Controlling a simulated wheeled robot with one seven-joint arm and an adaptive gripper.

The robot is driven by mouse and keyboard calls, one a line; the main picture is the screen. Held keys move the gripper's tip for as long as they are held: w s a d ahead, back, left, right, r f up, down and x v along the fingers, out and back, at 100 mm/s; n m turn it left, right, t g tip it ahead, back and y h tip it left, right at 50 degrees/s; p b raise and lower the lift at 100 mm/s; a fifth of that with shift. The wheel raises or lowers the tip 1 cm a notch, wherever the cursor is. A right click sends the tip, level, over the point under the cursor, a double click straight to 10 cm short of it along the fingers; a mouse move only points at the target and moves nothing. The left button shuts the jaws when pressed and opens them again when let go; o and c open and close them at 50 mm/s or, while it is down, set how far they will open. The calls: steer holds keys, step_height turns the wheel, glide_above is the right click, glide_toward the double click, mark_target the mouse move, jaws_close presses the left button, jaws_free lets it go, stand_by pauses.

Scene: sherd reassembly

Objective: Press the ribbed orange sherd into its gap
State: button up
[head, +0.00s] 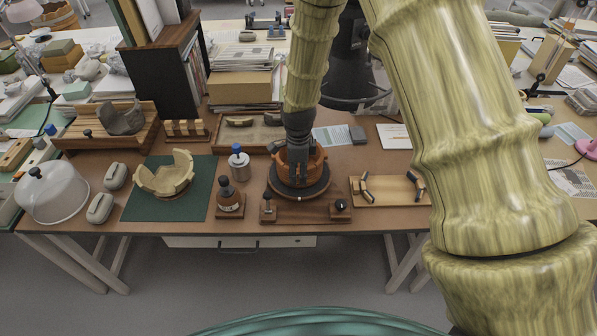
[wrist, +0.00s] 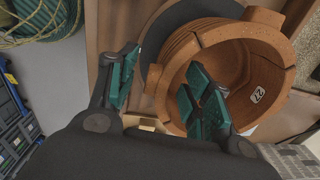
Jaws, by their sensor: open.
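An orange vessel (head: 317,163) stands on a dark round turntable (head: 315,190) at the table's front. In the wrist view the vessel (wrist: 245,70) is seen from above, with a pale "27" label inside and seams in its rim. My gripper (head: 298,165) is down at the vessel. In the wrist view my gripper (wrist: 162,70) is open, with one green-padded finger outside the wall and the other inside. A ribbed orange wall section (wrist: 182,50) shows between and beyond the fingers; it appears to be the ribbed sherd, standing in the wall. I cannot tell if it is fully seated.
A pale broken bowl (head: 164,178) sits on a green mat (head: 198,205), and a glass dome (head: 50,195) stands far left.

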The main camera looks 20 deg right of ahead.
step_height(320, 180, up, 11)
steer(key=shift+s+r, duration=0.2)
steer(key=shift+s, duration=0.05)
steer(key=shift+f, duration=0.1)
stand_by(0.7)
